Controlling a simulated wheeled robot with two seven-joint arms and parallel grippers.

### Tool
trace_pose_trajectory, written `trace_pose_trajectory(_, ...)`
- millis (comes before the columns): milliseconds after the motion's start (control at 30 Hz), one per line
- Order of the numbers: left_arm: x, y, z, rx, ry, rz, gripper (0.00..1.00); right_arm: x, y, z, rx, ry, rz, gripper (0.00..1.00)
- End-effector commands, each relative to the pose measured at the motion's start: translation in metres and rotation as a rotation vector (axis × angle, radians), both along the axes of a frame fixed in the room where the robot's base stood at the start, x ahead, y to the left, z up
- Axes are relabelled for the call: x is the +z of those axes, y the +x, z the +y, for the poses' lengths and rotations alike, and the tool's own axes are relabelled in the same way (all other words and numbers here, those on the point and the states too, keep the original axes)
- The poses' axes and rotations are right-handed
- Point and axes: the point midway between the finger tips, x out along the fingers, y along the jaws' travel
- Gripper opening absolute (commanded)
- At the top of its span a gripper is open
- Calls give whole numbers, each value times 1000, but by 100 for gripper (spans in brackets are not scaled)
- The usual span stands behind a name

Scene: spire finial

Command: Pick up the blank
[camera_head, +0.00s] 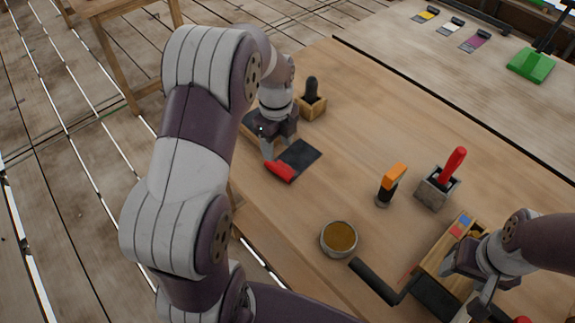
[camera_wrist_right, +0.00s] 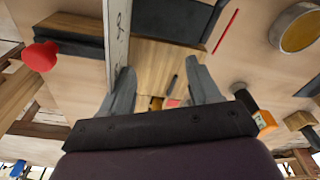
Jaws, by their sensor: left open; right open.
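I cannot tell for certain which thing is the blank. A plain light-wood piece (camera_wrist_right: 165,58) shows beyond and between my right fingers in the right wrist view. My right gripper (camera_wrist_right: 161,88) is open, with nothing seen between its fingertips. In the head view my right gripper (camera_head: 482,300) hangs over the front right of the table, beside a wooden box (camera_head: 440,259) with blue and red patches, which the arm partly hides. My left gripper (camera_head: 279,148) is open at the far left, just above a red-ended object (camera_head: 280,172) on a dark mat (camera_head: 302,158). Whether it touches is unclear.
A round tin (camera_head: 339,239), a black handle (camera_head: 374,281), an orange-topped tool (camera_head: 391,184) and a grey block with a red-handled tool (camera_head: 437,187) stand near the right arm. A wooden holder (camera_head: 312,106) is near the left gripper. The table's middle is clear.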

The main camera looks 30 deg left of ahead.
Motion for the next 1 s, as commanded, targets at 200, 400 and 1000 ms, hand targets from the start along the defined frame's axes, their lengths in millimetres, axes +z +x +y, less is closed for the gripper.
trace_pose_trajectory(200,-30,-1,-1,1,0,-1,55,0,0,0,0,0,0,62)
trace_pose_trajectory(400,-66,-6,-6,2,0,0,55,2,0,0,0,0,0,62)
trace_pose_trajectory(1000,-77,-5,-6,3,0,-5,0,2,0,0,0,0,0,62)
